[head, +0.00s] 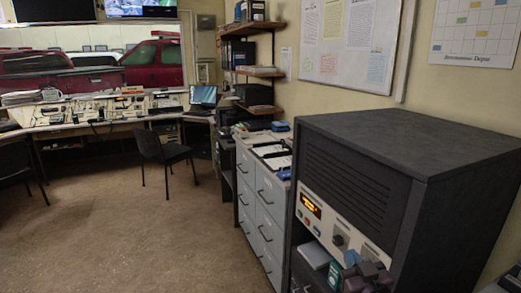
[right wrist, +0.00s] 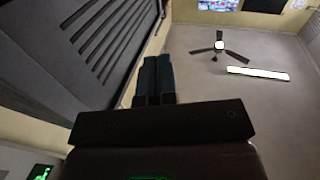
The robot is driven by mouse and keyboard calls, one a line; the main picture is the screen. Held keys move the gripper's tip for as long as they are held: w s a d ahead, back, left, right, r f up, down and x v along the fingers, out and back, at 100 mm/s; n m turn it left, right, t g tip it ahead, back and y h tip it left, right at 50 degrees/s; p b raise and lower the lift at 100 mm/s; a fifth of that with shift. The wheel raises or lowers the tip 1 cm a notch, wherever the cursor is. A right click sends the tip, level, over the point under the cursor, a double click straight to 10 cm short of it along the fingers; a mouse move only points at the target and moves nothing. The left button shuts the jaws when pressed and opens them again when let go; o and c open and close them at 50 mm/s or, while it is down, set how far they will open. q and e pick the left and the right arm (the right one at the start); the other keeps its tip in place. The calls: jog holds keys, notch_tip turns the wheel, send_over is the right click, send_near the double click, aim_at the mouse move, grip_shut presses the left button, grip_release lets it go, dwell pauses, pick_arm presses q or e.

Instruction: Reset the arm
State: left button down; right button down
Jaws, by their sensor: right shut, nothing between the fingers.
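My right gripper (head: 350,259) is at the bottom right of the head view, in front of the dark equipment cabinet (head: 430,145). Its two dark fingers (right wrist: 156,75) are together in the right wrist view, with nothing between them. Part of my right arm shows below the cabinet's light control panel (head: 340,232), which has a lit orange display and a knob. The wrist view looks up past the cabinet's slatted grille (right wrist: 95,45) towards the ceiling. My left gripper is out of view.
Grey drawers (head: 262,210) stand beside the cabinet, with papers on top. A black chair (head: 163,155) stands before the console desk (head: 100,108) at the back. The brown floor (head: 130,235) at left and centre is clear. A ceiling fan (right wrist: 217,45) shows in the wrist view.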

jog(key=s+d+f+m+g+h, duration=0.1)
jog(key=s+d+f+g, duration=0.2)
jog(key=s+f, duration=0.9)
jog(key=s+d+f+g+h, duration=0.1)
jog(key=s+d+f+g, duration=0.2)
jog(key=s+f, duration=0.9)
jog(key=shift+s+d+f+m+g+h, duration=0.15)
jog(key=shift+s+d+m+g+h, duration=0.2)
jog(key=shift+s, duration=0.2)
